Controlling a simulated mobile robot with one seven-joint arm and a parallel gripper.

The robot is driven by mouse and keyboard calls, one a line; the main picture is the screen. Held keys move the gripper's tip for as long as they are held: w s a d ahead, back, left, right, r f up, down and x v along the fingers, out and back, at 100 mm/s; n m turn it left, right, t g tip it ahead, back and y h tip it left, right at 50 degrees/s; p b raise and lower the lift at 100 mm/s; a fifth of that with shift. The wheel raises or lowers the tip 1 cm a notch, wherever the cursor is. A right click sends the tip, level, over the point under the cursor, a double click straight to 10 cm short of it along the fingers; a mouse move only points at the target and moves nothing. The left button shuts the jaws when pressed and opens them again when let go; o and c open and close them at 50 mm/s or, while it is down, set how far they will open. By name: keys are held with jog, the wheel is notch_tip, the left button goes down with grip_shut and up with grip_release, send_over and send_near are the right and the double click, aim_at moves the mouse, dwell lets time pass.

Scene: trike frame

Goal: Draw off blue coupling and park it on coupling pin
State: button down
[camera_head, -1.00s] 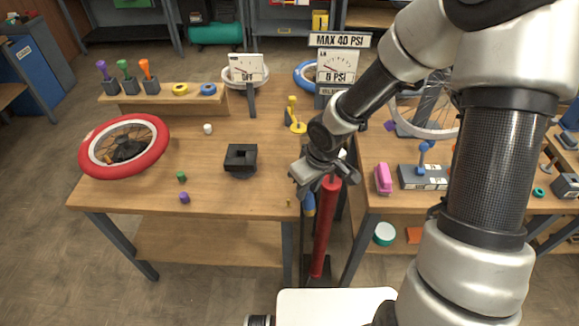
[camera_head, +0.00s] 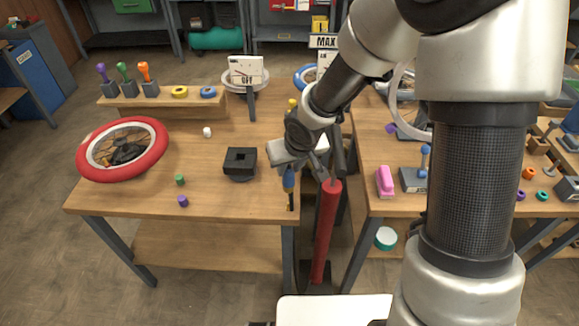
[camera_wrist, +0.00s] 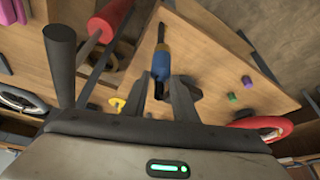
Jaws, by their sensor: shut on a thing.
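The blue coupling (camera_head: 288,181) hangs from my gripper (camera_head: 293,163), tip down, over the front right corner of the left table. In the wrist view the blue coupling (camera_wrist: 162,67) has a tan band and a dark narrow end, and its near end lies between the fingers of my gripper (camera_wrist: 165,98), which is shut on it. A small dark upright piece (camera_head: 290,203), perhaps the coupling pin, shows right below the coupling at the table corner. I cannot tell whether the coupling touches it or stands around it.
The red pump (camera_head: 326,225) stands in the gap between the tables, just right of my gripper. A black square block (camera_head: 240,163), green (camera_head: 180,180) and purple (camera_head: 183,201) caps and a red-tyred wheel (camera_head: 122,149) lie to the left. The table's middle front is clear.

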aim_at(290, 187)
jog(key=shift+a, duration=0.1)
notch_tip(290, 187, down, 6)
jog(key=b, duration=0.6)
jog(key=shift+r, duration=0.2)
jog(key=shift+f+b, duration=1.8)
jog(key=shift+b, duration=0.35)
dwell(1.2)
jog(key=c, duration=1.4)
grip_release()
jog(key=shift+o, duration=0.2)
jog(key=p+v, duration=0.9)
jog(key=v, duration=0.8)
jog(key=shift+s+r+p, duration=0.25)
jog(key=shift+p, duration=0.15)
jog(key=shift+a, duration=0.1)
